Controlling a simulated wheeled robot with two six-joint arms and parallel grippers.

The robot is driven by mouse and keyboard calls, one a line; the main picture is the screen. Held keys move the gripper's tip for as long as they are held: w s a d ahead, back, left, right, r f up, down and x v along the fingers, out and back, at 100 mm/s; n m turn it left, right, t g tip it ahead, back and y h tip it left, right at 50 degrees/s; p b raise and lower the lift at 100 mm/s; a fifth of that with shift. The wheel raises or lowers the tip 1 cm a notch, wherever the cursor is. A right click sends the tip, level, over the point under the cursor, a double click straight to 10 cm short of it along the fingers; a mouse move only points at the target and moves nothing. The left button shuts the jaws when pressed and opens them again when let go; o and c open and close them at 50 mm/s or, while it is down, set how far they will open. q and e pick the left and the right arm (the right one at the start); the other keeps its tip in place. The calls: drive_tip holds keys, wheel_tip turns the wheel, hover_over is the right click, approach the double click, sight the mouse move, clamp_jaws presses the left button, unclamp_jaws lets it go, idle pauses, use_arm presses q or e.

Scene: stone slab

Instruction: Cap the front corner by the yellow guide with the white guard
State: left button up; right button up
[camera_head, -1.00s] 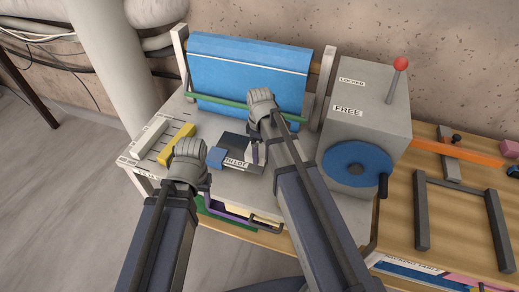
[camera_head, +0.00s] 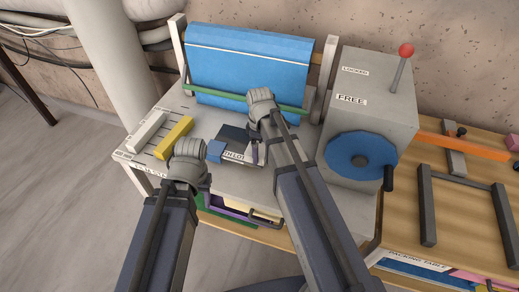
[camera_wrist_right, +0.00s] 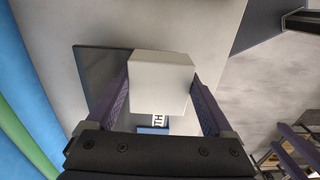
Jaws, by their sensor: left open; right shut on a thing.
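The white guard (camera_wrist_right: 163,75) is a small pale block between the purple fingers of my right gripper (camera_wrist_right: 160,88), which is shut on it. In the head view, my right gripper (camera_head: 257,152) is over the right side of a dark slab (camera_head: 233,136), and the guard is mostly hidden. The slab also shows in the wrist view (camera_wrist_right: 93,72), partly behind the guard. The yellow guide (camera_head: 174,137) is a bar to the left of the slab. My left gripper (camera_head: 190,160) is open between them; its fingers are mostly hidden.
A blue block (camera_head: 215,151) is at the slab's left, beside a printed label. A white bar (camera_head: 146,131) lies left of the yellow guide. A blue roll with a green bar (camera_head: 250,75) stands behind. A grey box with a blue handwheel (camera_head: 360,158) stands at right.

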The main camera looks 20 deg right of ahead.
drive_tip(key=shift+f+b, duration=1.65)
drive_tip(key=o, duration=1.1)
drive_tip(key=shift+r, duration=0.1)
wheel_tip(320, 180, up, 8)
drive_tip(key=p, duration=0.8)
drive_tip(key=shift+f, duration=0.2)
drive_tip(key=shift+s+a, duration=0.15)
drive_tip(key=s+a+m, duration=0.2)
drive_tip(key=s+a, duration=0.1)
drive_tip(key=s, duration=0.1)
drive_tip(key=s+a+m, duration=0.3)
drive_tip(key=s, duration=0.2)
drive_tip(key=s+a+m+h, duration=0.1)
drive_tip(key=s+a+m, duration=0.1)
drive_tip(key=s+a, duration=0.2)
drive_tip(key=shift+s+f+b, duration=0.2)
drive_tip(key=shift+s+b, duration=0.15)
drive_tip(key=shift+s, duration=0.15)
